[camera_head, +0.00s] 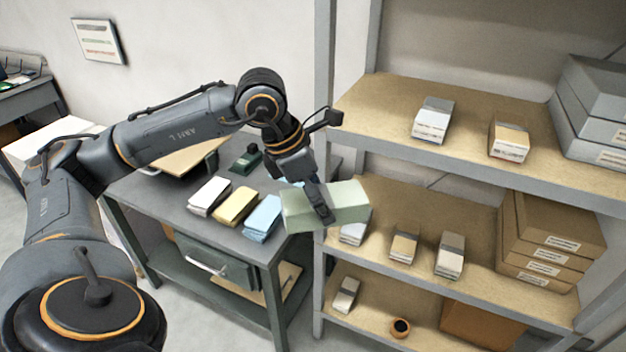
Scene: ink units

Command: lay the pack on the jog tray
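My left gripper (322,205) is shut on a pale green pack (349,200) and holds it in the air. The pack bends down a little at both ends. It hangs between the grey table (190,205) and the shelf rack, in front of the middle shelf's left end. A tan, tilted board (190,157) at the back left of the table may be the jog tray; my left arm covers part of it. My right gripper is not in view.
White (209,196), yellow (235,206) and blue (263,218) packs lie along the table's front. A dark green stamp-like object (246,158) stands behind them. The rack's upper shelf (385,110) and middle shelf (380,245) hold small packs and boxes.

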